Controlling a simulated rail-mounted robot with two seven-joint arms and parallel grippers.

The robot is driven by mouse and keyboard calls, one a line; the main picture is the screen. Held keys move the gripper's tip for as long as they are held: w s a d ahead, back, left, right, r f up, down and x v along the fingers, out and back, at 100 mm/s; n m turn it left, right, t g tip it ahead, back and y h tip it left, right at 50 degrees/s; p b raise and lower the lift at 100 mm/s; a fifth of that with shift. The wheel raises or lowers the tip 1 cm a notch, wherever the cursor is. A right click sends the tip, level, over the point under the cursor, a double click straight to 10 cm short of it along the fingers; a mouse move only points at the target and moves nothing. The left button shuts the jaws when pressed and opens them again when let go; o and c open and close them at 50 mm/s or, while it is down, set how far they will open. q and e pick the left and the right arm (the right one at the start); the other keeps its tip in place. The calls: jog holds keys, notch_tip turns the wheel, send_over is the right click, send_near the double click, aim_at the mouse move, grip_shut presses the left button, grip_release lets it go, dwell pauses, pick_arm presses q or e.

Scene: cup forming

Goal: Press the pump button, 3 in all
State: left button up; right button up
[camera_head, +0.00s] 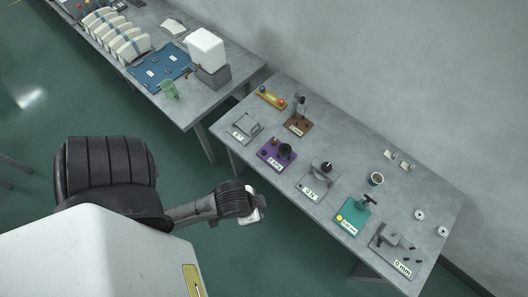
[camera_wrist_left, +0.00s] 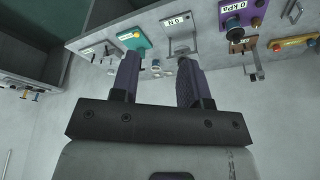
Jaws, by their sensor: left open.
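The purple station (camera_head: 277,155) has a "0 kPa" label and a dark round button (camera_head: 285,149) on top, with a small brown knob beside it. In the left wrist view, the purple station (camera_wrist_left: 254,10) is at the upper right, and its dark button (camera_wrist_left: 233,23) has a reddish part below it. My left gripper (camera_head: 258,205) is in front of the near edge of the bench, apart from the station. Its two fingers (camera_wrist_left: 158,80) are spread with nothing between them. My right gripper is not in view.
Neighbouring stations are a brown one (camera_head: 297,125), a grey "0 N" one (camera_head: 314,186), a teal one (camera_head: 352,215) and a "0 mm" one (camera_head: 396,250). Another bench (camera_head: 196,108) is at the upper left. Open floor lies in front.

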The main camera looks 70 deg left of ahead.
pick_arm(q)
grip_shut()
dwell(1.4)
